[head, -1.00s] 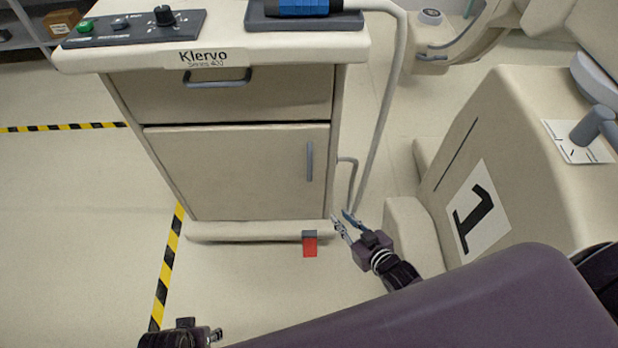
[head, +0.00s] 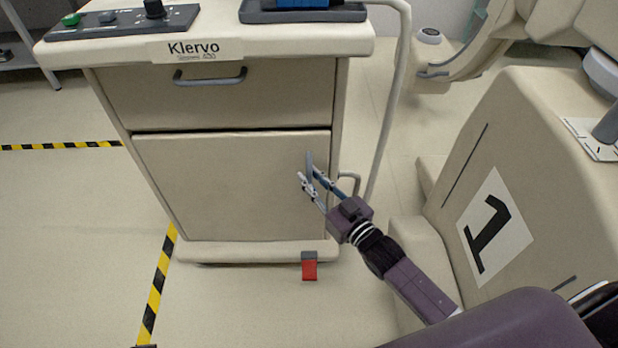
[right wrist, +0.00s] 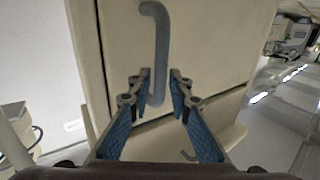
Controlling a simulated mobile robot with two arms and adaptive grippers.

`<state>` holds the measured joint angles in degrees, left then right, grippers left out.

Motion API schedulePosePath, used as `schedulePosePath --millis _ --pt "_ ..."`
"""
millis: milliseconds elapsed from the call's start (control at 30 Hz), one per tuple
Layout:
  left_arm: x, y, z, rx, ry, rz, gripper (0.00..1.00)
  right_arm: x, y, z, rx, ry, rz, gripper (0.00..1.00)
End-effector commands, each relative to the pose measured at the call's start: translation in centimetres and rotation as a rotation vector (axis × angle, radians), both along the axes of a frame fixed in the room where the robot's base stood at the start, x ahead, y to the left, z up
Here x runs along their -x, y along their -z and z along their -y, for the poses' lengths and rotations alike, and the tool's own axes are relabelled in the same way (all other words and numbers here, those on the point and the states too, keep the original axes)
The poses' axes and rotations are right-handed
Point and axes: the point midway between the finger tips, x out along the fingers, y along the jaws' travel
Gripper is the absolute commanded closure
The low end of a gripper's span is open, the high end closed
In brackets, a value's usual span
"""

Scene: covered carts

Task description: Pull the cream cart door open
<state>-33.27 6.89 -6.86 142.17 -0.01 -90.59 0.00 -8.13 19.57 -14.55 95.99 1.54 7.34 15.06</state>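The cream cart door (head: 220,185) is the large lower panel of the Klervo cart and sits flush in its frame. Its upright grey bar handle (head: 309,159) is near the door's right edge. My right gripper (head: 307,175) is open at the lower part of this handle. In the right wrist view, the handle (right wrist: 158,45) runs down between the two spread fingers (right wrist: 159,73), with a gap on both sides. The fingers do not grip it. My left gripper does not show.
A drawer (head: 220,95) with a horizontal handle is above the door. A red pedal (head: 309,269) sits at the cart's base. A cream unit marked 1 (head: 440,200) stands close on the right. The floor to the left is open, with striped tape (head: 157,285).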

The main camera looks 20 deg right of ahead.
Motion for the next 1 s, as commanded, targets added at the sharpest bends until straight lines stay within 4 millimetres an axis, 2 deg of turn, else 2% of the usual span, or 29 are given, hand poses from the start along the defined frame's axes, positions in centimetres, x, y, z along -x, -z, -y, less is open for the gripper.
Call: schedulePosePath --millis 133,400,600,1000 --pt "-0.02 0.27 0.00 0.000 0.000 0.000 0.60 -0.98 0.05 -0.35 0.000 0.000 -0.001 0.82" --pt "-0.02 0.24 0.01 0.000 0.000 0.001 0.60 -1.10 0.05 -0.39 0.001 0.000 -0.002 0.82" --pt "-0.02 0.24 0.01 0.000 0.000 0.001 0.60 -1.09 0.06 -0.38 0.001 0.000 -0.002 1.00" --pt "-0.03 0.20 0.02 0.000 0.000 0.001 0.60 -1.01 0.06 -0.41 0.001 0.000 -0.002 1.00"
